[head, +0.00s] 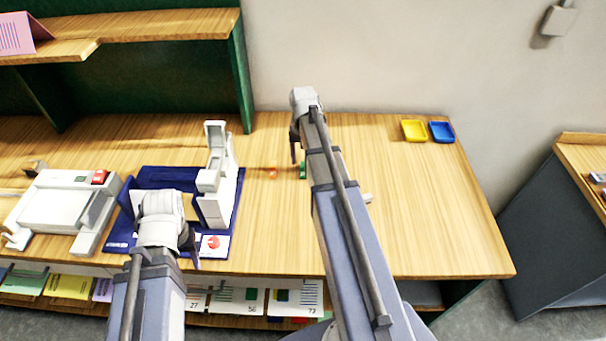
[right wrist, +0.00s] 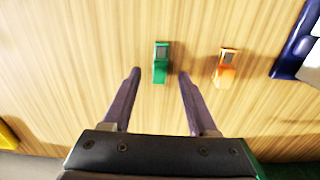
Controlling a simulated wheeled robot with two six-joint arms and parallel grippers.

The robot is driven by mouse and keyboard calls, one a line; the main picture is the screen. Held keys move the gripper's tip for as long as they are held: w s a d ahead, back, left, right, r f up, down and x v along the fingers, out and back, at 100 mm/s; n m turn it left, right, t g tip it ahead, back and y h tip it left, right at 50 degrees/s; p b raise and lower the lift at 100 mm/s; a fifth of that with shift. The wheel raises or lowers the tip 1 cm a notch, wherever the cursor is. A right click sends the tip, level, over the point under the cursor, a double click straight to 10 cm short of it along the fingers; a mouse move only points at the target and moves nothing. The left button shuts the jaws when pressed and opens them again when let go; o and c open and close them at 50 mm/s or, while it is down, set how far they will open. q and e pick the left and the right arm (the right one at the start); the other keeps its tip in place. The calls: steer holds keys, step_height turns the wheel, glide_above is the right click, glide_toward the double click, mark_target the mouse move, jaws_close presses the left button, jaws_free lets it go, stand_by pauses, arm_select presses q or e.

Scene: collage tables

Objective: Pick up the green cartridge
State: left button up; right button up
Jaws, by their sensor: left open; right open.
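The green cartridge (right wrist: 161,62) lies on the wooden table, and a small part of it shows in the head view (head: 302,171) beside my right arm. My right gripper (right wrist: 159,74) is open above the table, with its two fingers on either side of the cartridge's near end in the right wrist view. The picture does not show it touching the cartridge. In the head view my right gripper (head: 295,153) is partly hidden by its own arm. My left gripper (head: 190,248) is over the blue mat's front edge; its fingers are mostly hidden.
An orange cartridge (right wrist: 227,68) lies a short way from the green one. A white press-like device (head: 216,190) stands on the blue mat (head: 150,178). A white machine (head: 62,212) is at the left. Yellow (head: 413,130) and blue (head: 441,132) trays sit back right.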

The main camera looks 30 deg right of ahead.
mark_target(303, 170)
step_height(303, 170, down, 3)
steer(key=shift+r+b, duration=0.2)
steer(key=shift+b, duration=0.6)
arm_select(q)
step_height(303, 170, down, 2)
steer(key=shift+f, duration=0.25)
arm_select(e)
steer(key=shift+r, duration=0.1)
jaws_close()
